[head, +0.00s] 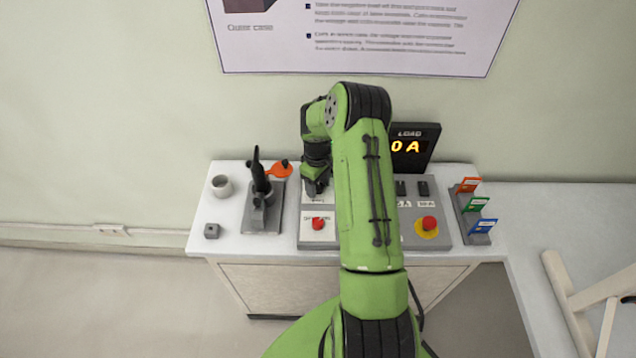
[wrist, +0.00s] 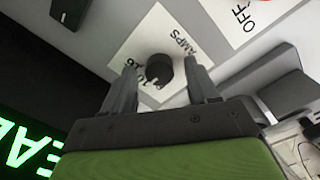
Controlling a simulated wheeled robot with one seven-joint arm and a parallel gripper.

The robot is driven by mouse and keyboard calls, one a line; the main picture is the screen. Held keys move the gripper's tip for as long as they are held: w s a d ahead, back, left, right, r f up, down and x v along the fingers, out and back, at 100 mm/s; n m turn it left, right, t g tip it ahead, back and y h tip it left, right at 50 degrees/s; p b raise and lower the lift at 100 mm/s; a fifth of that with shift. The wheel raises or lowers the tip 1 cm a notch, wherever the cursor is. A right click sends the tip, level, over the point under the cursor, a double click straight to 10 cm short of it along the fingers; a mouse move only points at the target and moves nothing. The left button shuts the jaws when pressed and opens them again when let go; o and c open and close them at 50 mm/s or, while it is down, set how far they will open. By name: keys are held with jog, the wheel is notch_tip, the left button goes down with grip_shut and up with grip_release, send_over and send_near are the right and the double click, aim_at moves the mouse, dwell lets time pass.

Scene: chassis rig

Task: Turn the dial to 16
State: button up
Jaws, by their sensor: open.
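The dial is a dark round knob (wrist: 159,70) on a white label plate marked AMPS, with numbers partly hidden, in the wrist view. My gripper (wrist: 165,84) is open there, with one finger to each side of the knob. I cannot tell whether the fingers touch it. In the head view my gripper (head: 316,188) points down over the left part of the grey panel, and the arm hides the dial. A black display (head: 414,148) behind the panel is headed LOAD and shows 0 A in yellow, partly hidden by the arm.
A red knob (head: 318,224) and a red button on a yellow base (head: 427,226) are on the panel. Left stand a black tool on a grey stand (head: 262,215), an orange piece (head: 280,169) and a grey cup (head: 221,186). Right is a rack of coloured tags (head: 474,212).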

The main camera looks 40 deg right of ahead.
jog(key=shift+f, duration=0.1)
jog(key=c, duration=1)
jog(key=shift+c, duration=0.2)
jog(key=m+b, duration=0.2)
jog(key=m, duration=0.2)
jog(key=shift+m+b, duration=1.05)
jog(key=shift+m, duration=1.25)
jog(key=o, duration=1)
